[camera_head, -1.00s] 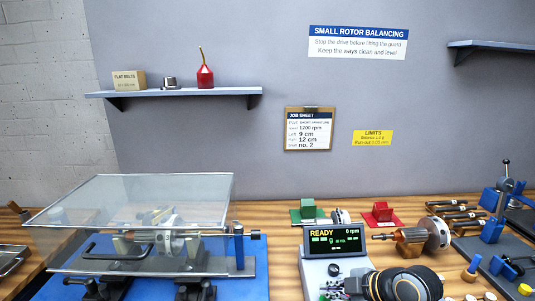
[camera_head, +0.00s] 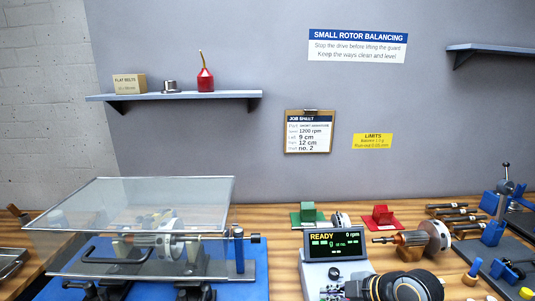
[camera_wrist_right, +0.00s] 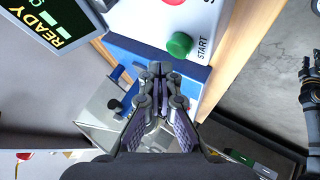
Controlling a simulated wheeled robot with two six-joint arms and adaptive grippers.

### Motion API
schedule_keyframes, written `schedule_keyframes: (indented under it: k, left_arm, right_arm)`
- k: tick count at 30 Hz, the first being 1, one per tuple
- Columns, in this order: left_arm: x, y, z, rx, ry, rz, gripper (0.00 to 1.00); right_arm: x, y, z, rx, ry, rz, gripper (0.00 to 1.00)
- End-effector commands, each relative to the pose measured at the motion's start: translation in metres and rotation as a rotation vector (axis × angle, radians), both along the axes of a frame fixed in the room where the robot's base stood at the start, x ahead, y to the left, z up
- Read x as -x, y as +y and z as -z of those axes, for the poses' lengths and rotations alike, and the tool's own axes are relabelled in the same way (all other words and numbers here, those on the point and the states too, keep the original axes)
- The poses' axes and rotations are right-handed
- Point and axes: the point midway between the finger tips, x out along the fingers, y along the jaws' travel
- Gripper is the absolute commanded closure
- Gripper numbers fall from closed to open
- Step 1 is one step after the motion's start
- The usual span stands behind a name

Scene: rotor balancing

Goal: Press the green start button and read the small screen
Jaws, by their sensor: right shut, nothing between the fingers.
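The control box (camera_head: 313,275) stands at the front middle of the bench. Its small screen (camera_head: 334,243) reads READY and 0 rpm, with smaller green marks below. In the right wrist view the green button (camera_wrist_right: 179,44) sits on the box's white face beside the word START. The screen also shows there (camera_wrist_right: 52,18), cut off by the frame. My right gripper (camera_wrist_right: 160,72) is shut and empty, its fingertips close to the green button in the picture; I cannot make out contact. In the head view my right gripper (camera_head: 356,287) is partly cut off at the bottom.
A clear guard (camera_head: 150,195) covers a rotor (camera_head: 165,243) on the blue balancing stand at left. A job sheet (camera_head: 308,133) hangs on the wall.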

Motion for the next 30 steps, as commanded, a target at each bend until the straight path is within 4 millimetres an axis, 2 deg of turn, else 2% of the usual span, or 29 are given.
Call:
schedule_keyframes:
  k: [14,30]
  left_arm:
    - [0.000,0.000,0.004,0.000,0.000,0.000,0.60]
    - [0.000,0.000,0.006,0.000,0.000,0.000,0.60]
  right_arm:
    - [0.000,0.000,0.010,0.000,0.001,-0.001,1.00]
    - [0.000,0.000,0.012,0.000,0.000,0.000,1.00]
